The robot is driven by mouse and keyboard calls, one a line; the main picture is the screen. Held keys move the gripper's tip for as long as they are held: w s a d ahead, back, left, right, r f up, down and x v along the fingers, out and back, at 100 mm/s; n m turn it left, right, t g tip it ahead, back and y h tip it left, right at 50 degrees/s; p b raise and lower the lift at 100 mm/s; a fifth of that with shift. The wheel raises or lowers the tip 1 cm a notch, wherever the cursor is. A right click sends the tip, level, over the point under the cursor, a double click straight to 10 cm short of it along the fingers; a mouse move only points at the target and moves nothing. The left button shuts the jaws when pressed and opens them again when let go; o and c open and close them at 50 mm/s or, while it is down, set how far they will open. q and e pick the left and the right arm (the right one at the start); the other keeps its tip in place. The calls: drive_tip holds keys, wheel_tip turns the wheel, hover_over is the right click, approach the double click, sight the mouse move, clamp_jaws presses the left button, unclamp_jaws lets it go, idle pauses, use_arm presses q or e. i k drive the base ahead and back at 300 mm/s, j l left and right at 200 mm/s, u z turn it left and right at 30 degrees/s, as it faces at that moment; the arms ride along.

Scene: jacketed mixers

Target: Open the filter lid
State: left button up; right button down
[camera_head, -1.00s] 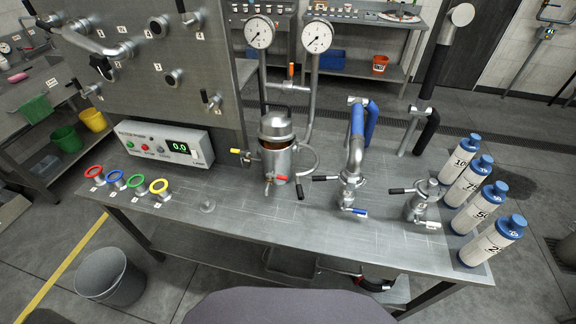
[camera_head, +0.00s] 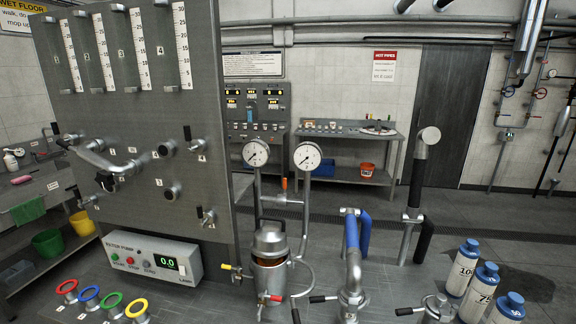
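The likely filter is a metal vessel (camera_head: 269,278) with pipes and two gauges beside it, low in the middle of the head view. Its domed metal lid (camera_head: 270,240) sits on top, with a black handle (camera_head: 268,221) standing above it. The lid looks seated, with a thin amber band showing below it. A red-handled valve (camera_head: 271,298) is on the vessel's front and a yellow-handled valve (camera_head: 230,267) on its left. The lower vessel is partly hidden by the valve. Neither of my grippers is in view.
Two round gauges (camera_head: 256,153) (camera_head: 307,156) stand on pipes behind the vessel. A tall grey panel (camera_head: 140,130) and a pump box (camera_head: 151,261) are left. A blue-sleeved pipe (camera_head: 353,245) and numbered bottles (camera_head: 462,266) are right.

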sight(270, 241)
drive_tip(key=k+l, duration=0.15)
drive_tip(key=l, duration=0.2)
drive_tip(key=k+l+z, duration=0.1)
drive_tip(key=l, duration=0.25)
drive_tip(key=k+l, duration=0.25)
drive_tip(key=k+l+z, duration=0.1)
drive_tip(key=l, duration=0.4)
drive_tip(key=k+j, duration=0.05)
